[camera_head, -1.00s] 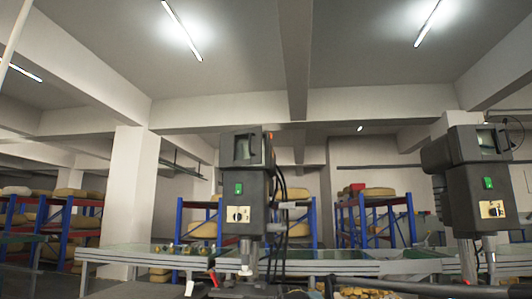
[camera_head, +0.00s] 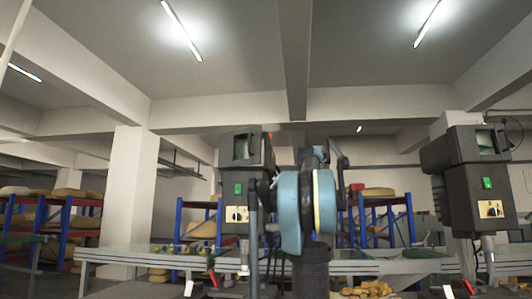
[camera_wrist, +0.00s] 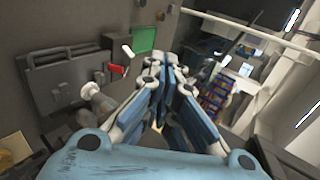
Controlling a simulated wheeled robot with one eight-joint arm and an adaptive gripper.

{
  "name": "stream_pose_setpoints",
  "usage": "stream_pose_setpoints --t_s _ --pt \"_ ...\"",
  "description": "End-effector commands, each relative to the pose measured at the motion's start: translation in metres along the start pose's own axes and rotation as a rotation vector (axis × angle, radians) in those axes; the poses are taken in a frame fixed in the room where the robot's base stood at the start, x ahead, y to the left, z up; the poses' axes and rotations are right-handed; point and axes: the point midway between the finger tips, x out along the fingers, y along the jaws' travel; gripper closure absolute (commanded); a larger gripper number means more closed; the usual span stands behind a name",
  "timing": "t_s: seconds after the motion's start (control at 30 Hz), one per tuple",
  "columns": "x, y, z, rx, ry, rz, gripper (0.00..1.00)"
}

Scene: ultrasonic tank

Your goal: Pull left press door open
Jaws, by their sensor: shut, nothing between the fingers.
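The left press (camera_head: 240,150) is a dark upright machine left of centre in the head view. It has a green button and a pale switch plate on its front. I cannot make out a separate door or its handle there. My arm stands in front of its right side and hides part of it. In the wrist view my gripper (camera_wrist: 160,68) is shut and empty, with blue and white fingers pointing up the picture. A grey machine face (camera_wrist: 70,75) fills the left there; whether this is the left press door I cannot tell.
A second press (camera_head: 480,190) stands at the far right. A long pale bench (camera_head: 150,257) runs behind the presses, with blue racks (camera_head: 60,215) of yellowish goods beyond. In the wrist view, a red piece (camera_wrist: 117,68) and green panel (camera_wrist: 143,40) sit beside the grey face.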

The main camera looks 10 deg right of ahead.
Motion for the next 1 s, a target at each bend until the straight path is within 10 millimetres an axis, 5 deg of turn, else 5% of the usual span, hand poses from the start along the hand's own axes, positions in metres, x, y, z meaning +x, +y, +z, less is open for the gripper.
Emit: stream_pose_setpoints --t_s 0.3,0.6,0.8,1.0 --pt "-0.102 -0.088 -0.079 0.037 0.037 -0.269 1.0" --pt "-0.194 -0.134 -0.125 0.031 0.078 -0.503 1.0" --pt "-0.228 -0.144 -0.136 0.021 0.095 -0.589 1.0" --pt "-0.231 -0.149 -0.139 0.017 0.097 -0.611 1.0"
